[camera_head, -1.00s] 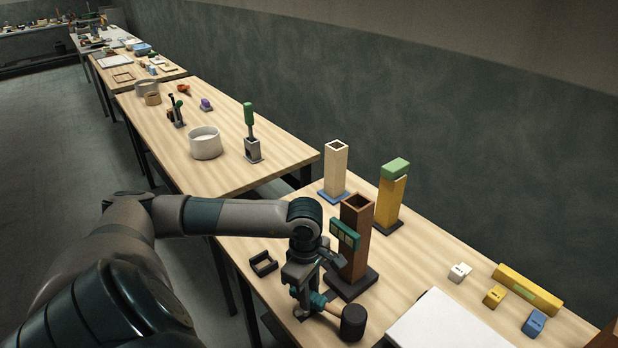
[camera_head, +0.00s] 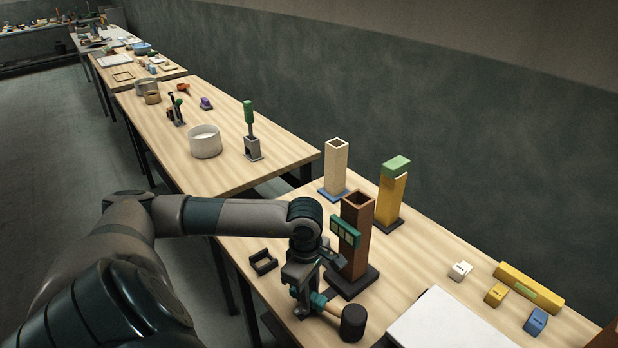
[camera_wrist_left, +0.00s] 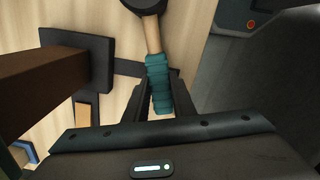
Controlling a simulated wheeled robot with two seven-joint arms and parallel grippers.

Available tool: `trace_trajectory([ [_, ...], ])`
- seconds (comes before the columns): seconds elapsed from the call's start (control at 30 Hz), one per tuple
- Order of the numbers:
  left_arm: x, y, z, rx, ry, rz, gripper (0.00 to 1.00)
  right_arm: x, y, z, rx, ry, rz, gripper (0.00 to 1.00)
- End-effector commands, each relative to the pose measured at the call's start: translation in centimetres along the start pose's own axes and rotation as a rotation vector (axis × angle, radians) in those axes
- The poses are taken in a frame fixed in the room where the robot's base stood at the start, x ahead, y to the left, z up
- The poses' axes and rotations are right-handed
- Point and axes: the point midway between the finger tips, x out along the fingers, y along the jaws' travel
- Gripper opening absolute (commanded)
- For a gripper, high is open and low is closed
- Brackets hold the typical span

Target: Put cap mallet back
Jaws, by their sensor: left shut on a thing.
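The cap mallet (camera_head: 350,322) has a black head, a pale wooden neck and a teal grip. My left gripper (camera_head: 304,303) is shut on its teal grip, low over the near table. In the left wrist view the teal grip (camera_wrist_left: 160,85) lies between my fingers (camera_wrist_left: 158,105), with the black head at the top edge. I cannot tell whether the mallet touches the table. A small black open frame (camera_head: 263,263), perhaps a holder, lies left of the gripper. My right gripper is not in view.
A brown square column (camera_head: 356,235) on a dark base stands right beside the gripper. A cream column (camera_head: 335,168) and a yellow column with green cap (camera_head: 391,195) stand behind. A white board (camera_head: 450,325) lies at right, with small blocks (camera_head: 495,294) beyond it.

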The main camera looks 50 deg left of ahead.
Motion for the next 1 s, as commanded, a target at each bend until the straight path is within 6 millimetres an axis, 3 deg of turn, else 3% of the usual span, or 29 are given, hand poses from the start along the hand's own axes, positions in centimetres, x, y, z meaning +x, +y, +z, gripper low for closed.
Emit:
trace_trajectory([
  [0.47,0.18,0.03,0.01,0.0,-0.001,0.001,0.0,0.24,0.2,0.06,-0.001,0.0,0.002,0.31],
  [0.5,0.18,0.03,0.01,0.0,-0.001,0.001,0.33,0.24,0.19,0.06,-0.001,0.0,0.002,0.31],
  [0.57,0.19,0.03,0.01,0.0,-0.001,0.001,0.45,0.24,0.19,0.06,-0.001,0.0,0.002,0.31],
  [1.0,0.28,-0.03,-0.03,0.0,0.001,-0.001,0.45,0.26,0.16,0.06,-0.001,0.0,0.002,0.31],
])
